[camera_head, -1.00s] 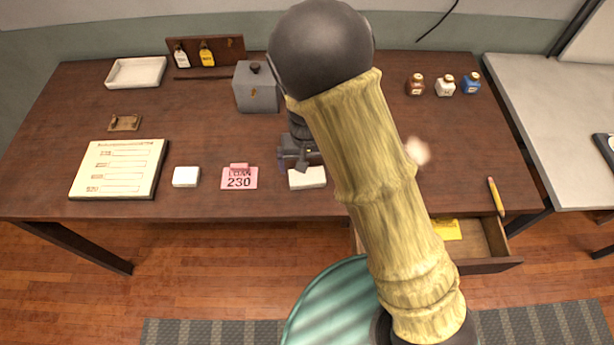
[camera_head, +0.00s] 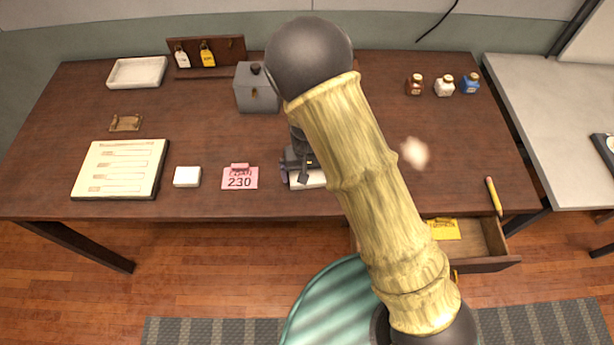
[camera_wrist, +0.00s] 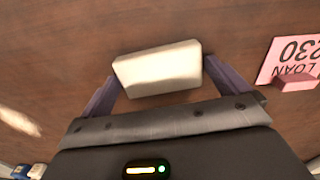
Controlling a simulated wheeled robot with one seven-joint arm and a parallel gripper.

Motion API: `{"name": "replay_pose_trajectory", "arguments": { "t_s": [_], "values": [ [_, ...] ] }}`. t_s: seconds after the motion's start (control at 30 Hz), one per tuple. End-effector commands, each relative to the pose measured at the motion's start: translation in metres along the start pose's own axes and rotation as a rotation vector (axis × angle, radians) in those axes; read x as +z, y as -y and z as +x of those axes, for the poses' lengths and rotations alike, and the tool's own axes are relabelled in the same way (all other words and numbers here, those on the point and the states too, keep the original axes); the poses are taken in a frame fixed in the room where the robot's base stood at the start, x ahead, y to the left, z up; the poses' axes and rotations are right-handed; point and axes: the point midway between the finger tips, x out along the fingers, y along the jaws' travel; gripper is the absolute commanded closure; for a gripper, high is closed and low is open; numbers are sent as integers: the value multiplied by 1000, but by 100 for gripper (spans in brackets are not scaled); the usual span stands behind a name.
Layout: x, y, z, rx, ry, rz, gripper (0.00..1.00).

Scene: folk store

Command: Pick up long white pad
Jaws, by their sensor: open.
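The long white pad (camera_head: 308,180) lies flat on the dark wooden table near its front edge, partly hidden by my gripper and arm in the head view. In the wrist view the pad (camera_wrist: 158,70) is a pale oblong block with its long side across the picture. My gripper (camera_head: 300,178) is over the pad, with its dark jaws open. In the wrist view the two fingers of my gripper (camera_wrist: 170,90) stand at the left and right ends of the pad. Whether either finger touches it I cannot tell.
A pink loan card (camera_head: 239,178) and a smaller white block (camera_head: 187,177) lie left of the pad. A grey box (camera_head: 257,88) stands behind my gripper. An open drawer (camera_head: 485,265) juts out at the front right, below a pencil (camera_head: 494,197).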

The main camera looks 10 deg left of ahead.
Motion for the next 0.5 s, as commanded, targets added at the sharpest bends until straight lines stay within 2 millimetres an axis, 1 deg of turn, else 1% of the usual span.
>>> {"name": "replay_pose_trajectory", "arguments": {
  "t_s": [0.07,0.1,0.23,0.27,0.5],
  "values": [
    [0,0,0,0,0,0,0],
    [0,0,0,0,0,0,2],
    [0,0,0,0,0,0,28],
    [0,0,0,0,0,0,31],
    [0,0,0,0,0,0,31]
  ]
}}
